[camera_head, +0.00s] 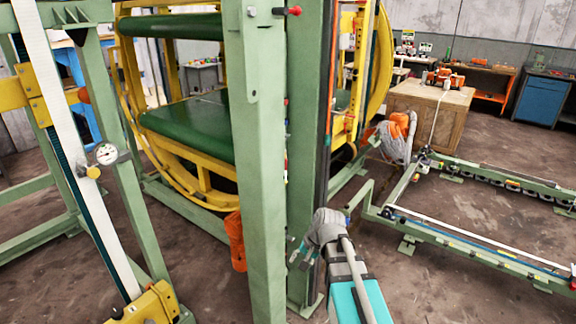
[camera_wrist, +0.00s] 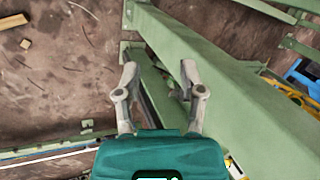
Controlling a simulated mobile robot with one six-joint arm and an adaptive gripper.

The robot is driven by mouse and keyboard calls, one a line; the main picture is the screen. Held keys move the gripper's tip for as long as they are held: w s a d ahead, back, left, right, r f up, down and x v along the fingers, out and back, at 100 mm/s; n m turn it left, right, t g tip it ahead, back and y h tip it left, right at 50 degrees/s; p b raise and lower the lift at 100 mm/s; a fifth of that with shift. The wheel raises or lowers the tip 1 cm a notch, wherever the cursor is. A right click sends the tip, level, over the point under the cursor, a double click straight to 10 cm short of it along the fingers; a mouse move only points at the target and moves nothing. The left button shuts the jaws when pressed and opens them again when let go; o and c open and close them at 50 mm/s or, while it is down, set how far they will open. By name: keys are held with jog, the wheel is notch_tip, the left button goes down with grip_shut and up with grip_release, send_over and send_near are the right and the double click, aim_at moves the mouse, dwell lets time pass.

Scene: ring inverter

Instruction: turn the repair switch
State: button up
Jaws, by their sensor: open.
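I cannot clearly make out the repair switch in either view. A small red knob (camera_head: 288,11) sticks out to the right near the top of the thick green post (camera_head: 256,150) in the head view; I cannot tell whether it is the switch. Small red and yellow parts on the post's far side are too small to identify. My gripper (camera_wrist: 158,82) is open and empty in the wrist view, with green beams (camera_wrist: 215,95) behind and beside its fingers. In the head view my grey and teal arm reaches up beside the post's lower right; the fingers are not clear there.
A yellow ring frame with green rollers (camera_head: 195,125) stands behind the post. An orange object (camera_head: 235,240) hangs at the post's left. A gauge (camera_head: 106,154) is on the left frame.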

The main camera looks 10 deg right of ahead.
jog(key=w+d+r+m+t+y+b, duration=0.1)
jog(key=w+d+r+m+t+y, duration=0.2)
jog(key=w+m, duration=0.4)
jog(key=w+d+r+m+t+y+b, duration=0.1)
jog(key=w+d+r+m+t, duration=0.3)
jog(key=w, duration=0.6)
jog(key=w+d+r+m+t+y, duration=0.4)
jog(key=w+r+m, duration=0.3)
jog(key=w+m, duration=0.2)
jog(key=shift+w+d+m+y+b, duration=0.3)
jog(key=shift+w+d+m+b, duration=0.1)
jog(key=shift+m, duration=0.4)
jog(key=shift+a, duration=0.1)
jog(key=x, duration=1.3)
jog(key=shift+w+a, duration=0.2)
jog(key=shift+a, duration=0.05)
grip_shut()
